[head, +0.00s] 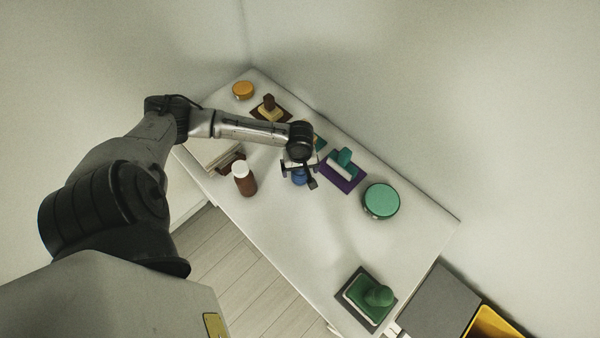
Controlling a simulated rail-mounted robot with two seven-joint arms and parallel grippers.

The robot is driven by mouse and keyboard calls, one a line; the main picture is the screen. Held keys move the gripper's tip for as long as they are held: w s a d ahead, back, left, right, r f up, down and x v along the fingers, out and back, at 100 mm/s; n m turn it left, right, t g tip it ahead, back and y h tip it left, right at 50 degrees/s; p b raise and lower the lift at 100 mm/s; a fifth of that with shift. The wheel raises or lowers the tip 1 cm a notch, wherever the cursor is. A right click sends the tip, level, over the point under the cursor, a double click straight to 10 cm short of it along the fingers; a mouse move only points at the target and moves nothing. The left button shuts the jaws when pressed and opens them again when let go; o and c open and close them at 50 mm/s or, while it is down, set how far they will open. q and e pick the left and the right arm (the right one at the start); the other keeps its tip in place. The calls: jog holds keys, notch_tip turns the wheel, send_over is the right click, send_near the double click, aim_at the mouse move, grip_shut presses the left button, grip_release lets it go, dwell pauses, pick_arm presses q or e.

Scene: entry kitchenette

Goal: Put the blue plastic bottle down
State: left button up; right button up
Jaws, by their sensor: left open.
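The blue plastic bottle (299,179) is on the white counter (300,235) near its middle, mostly hidden under my left gripper (299,174). My left gripper reaches in from the left and points down over the bottle. Its jaws are open, with a finger on either side of the bottle. I cannot tell whether a finger touches it. The bottle appears upright, and its base looks to be at the counter top, though the gripper covers much of it. My right gripper is out of view.
A brown bottle with a white cap (244,180) stands left of the gripper. A teal stamp on a purple pad (343,170) and a round green tin (381,201) are to the right. A green stamp (371,297) is at the front. Bare counter lies between.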

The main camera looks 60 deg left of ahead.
pick_arm(q)
jog(key=shift+c, duration=0.2)
jog(key=c, duration=1)
jog(key=shift+r, duration=0.1)
